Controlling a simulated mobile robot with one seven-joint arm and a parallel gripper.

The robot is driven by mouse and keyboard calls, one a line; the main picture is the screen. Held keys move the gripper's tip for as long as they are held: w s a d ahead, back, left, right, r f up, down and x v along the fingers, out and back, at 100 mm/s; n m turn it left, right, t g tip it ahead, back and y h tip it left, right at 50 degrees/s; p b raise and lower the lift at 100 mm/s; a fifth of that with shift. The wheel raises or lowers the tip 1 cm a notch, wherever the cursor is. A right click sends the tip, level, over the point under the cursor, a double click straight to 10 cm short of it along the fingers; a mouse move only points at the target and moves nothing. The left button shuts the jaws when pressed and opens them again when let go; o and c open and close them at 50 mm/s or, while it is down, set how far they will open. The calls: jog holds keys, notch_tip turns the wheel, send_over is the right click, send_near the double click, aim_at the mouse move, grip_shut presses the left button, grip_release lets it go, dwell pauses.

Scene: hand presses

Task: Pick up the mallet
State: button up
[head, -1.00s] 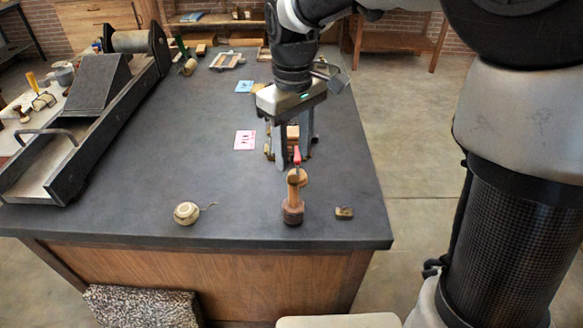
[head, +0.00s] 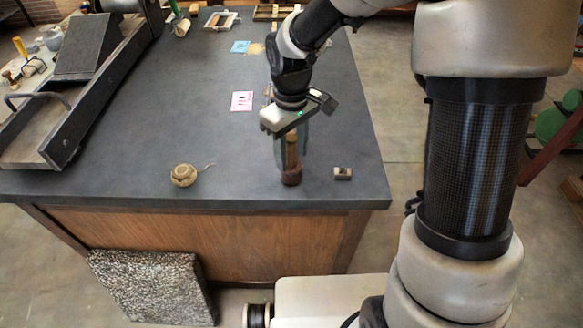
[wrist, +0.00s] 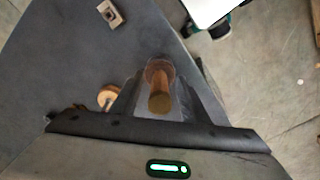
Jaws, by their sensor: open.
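The mallet (head: 292,172) stands upright near the front edge of the dark bench, its reddish-brown head down on the top and its pale wooden handle pointing up. My gripper (head: 290,157) is open and points down over it, with one finger on each side of the handle. In the wrist view the mallet's handle (wrist: 160,104) lies between the two open fingers (wrist: 159,90), with the darker round head beyond. I cannot tell whether either finger touches the handle.
A small block (head: 342,173) lies right of the mallet, and a ball of twine (head: 184,175) lies left. A round wooden piece (wrist: 107,96) is close by in the wrist view. A pink card (head: 242,101) lies farther back. A press (head: 75,90) stands at left.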

grip_shut()
